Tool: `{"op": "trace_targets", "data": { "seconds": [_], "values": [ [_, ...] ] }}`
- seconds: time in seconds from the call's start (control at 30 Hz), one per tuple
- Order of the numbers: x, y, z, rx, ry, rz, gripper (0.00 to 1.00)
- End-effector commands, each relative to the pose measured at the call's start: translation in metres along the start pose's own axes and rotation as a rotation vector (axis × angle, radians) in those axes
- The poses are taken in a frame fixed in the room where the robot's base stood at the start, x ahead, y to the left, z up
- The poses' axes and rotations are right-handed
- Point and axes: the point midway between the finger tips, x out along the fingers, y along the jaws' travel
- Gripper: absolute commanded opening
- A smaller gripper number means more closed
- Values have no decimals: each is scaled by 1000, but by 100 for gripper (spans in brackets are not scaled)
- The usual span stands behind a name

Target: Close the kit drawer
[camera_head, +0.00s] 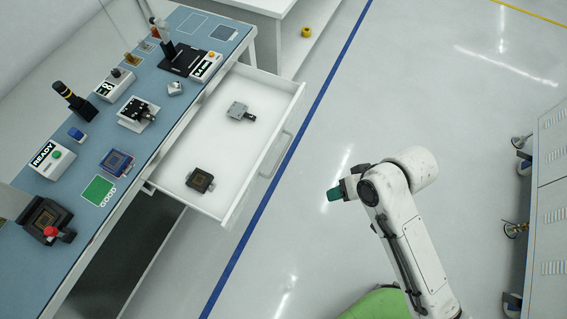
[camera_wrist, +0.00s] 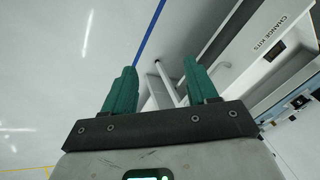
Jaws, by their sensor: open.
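The kit drawer (camera_head: 222,145) is white and stands pulled out from under the blue-topped bench, with a bar handle (camera_head: 275,156) on its front. Inside it lie a grey metal part (camera_head: 238,110) and a dark square socket part (camera_head: 200,180). My gripper (camera_head: 337,191) has teal fingers and is over the floor to the right of the drawer, apart from the handle. In the wrist view my gripper (camera_wrist: 162,88) is open with nothing between its fingers. A white front labelled "CHANGE KITS" (camera_wrist: 270,38) shows there at the upper right.
The bench top (camera_head: 150,65) carries several devices, including a "READY" box (camera_head: 50,159) and a red-button unit (camera_head: 45,222). A grey cabinet (camera_head: 550,200) on casters stands at the right. The floor (camera_head: 330,110) between drawer and cabinet is clear around a blue line.

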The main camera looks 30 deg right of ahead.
Motion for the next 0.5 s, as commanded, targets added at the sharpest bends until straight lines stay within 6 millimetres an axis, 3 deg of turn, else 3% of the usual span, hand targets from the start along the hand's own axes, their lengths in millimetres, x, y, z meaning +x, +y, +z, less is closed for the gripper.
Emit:
{"op": "trace_targets", "data": {
  "seconds": [0.03, 0.13, 0.3, 0.5],
  "values": [
    [21, 3, -7, 103, 41, -76, 53],
    [34, -2, -28, 305, 112, -240, 43],
    [36, -5, -54, 554, 181, -454, 27],
    [36, -9, -66, 641, 197, -535, 8]
  ]
}}
